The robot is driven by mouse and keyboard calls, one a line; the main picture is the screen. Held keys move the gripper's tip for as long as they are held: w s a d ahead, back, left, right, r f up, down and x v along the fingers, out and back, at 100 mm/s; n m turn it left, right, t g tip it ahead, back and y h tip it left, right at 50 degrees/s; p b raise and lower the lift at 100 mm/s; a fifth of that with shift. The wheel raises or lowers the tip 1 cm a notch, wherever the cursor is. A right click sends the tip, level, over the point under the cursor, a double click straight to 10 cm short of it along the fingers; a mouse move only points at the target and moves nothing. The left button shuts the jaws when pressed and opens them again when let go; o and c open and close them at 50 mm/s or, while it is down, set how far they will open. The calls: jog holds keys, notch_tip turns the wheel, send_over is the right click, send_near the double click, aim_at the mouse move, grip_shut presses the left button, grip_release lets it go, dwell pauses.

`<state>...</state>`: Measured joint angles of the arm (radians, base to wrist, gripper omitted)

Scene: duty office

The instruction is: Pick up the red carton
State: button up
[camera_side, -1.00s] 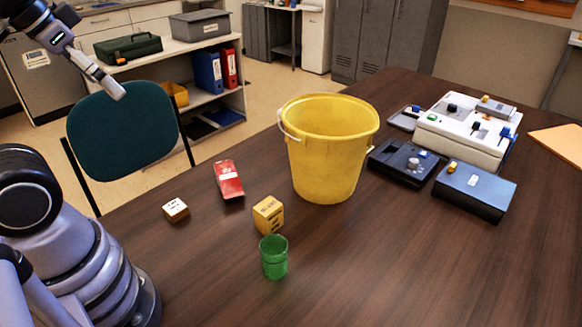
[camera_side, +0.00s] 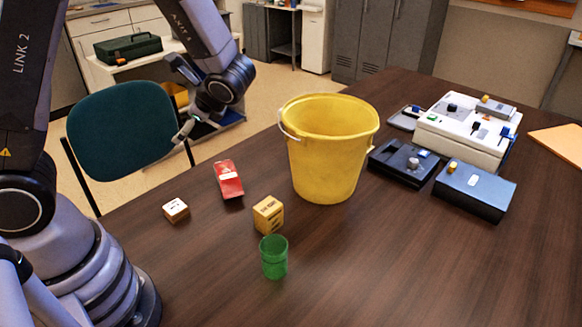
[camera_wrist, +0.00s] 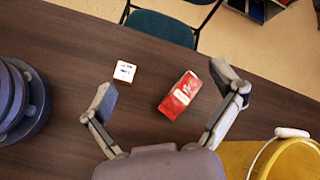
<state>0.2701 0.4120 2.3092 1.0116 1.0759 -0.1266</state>
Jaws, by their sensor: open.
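The red carton (camera_side: 229,181) lies on the dark table to the left of the yellow bucket in the side view. It also shows in the wrist view (camera_wrist: 180,97), tilted, between my gripper's fingers but nearer the right one. My gripper (camera_wrist: 172,88) is open and empty. In the side view my gripper (camera_side: 184,130) hangs above and beyond the carton, near the table's far edge, apart from it. Part of the gripper is hard to make out there.
A small white-topped box (camera_side: 175,210) lies left of the carton. A yellow box (camera_side: 268,214) and a green cup (camera_side: 273,258) stand in front. The yellow bucket (camera_side: 331,150) stands close on the right. A teal chair (camera_side: 124,140) is beyond the table edge. Devices (camera_side: 474,190) sit farther right.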

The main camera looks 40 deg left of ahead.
jog(key=w+d+f+m+t+y, duration=0.1)
jog(key=w+f+m+t, duration=0.15)
jog(key=f+m, duration=0.2)
jog(key=w+d+f+m+t+y, duration=0.1)
jog(key=w+f+m, duration=0.2)
jog(key=f, duration=0.3)
jog(key=m+t, duration=0.3)
jog(key=m, duration=0.2)
send_near(227, 175)
jog(key=shift+n+g, duration=0.25)
jog(key=x, duration=1.2)
jog(key=shift+w+r, duration=0.15)
jog(key=shift+w, duration=0.1)
jog(key=c, duration=1.3)
